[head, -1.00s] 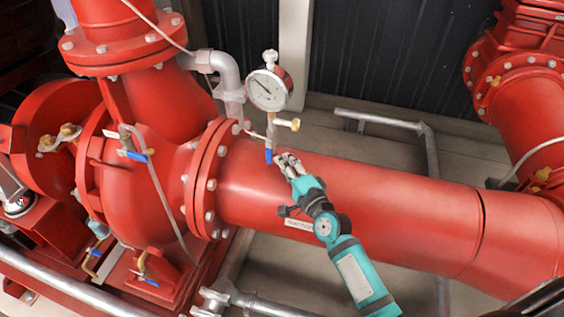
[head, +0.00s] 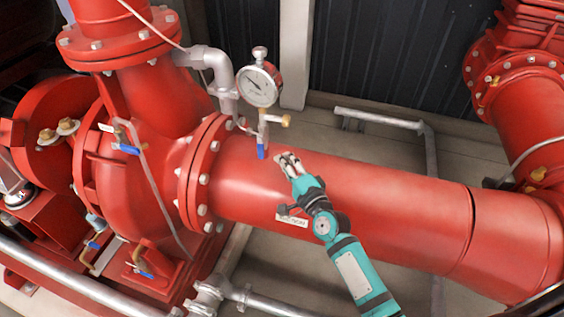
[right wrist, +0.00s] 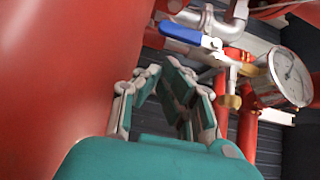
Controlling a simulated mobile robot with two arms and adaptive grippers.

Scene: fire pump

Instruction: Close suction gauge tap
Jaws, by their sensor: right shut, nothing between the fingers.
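The suction gauge (head: 258,86) has a white round dial and stands above the red suction pipe (head: 370,200). Below it is the tap with a blue lever handle (head: 261,152), which hangs downward in the head view. In the right wrist view the blue handle (right wrist: 193,33) lies beyond the fingertips, and the gauge (right wrist: 290,77) is at the right. My right gripper (head: 287,158) is shut and empty, just right of the blue handle and apart from it. It also shows in the right wrist view (right wrist: 163,66). My left gripper is not in view.
A brass valve knob (head: 286,121) sticks out right of the gauge stem. The large red flange (head: 205,170) is to the left. Other blue-handled taps (head: 130,149) are on the pump. The red pipe surface fills the left of the right wrist view.

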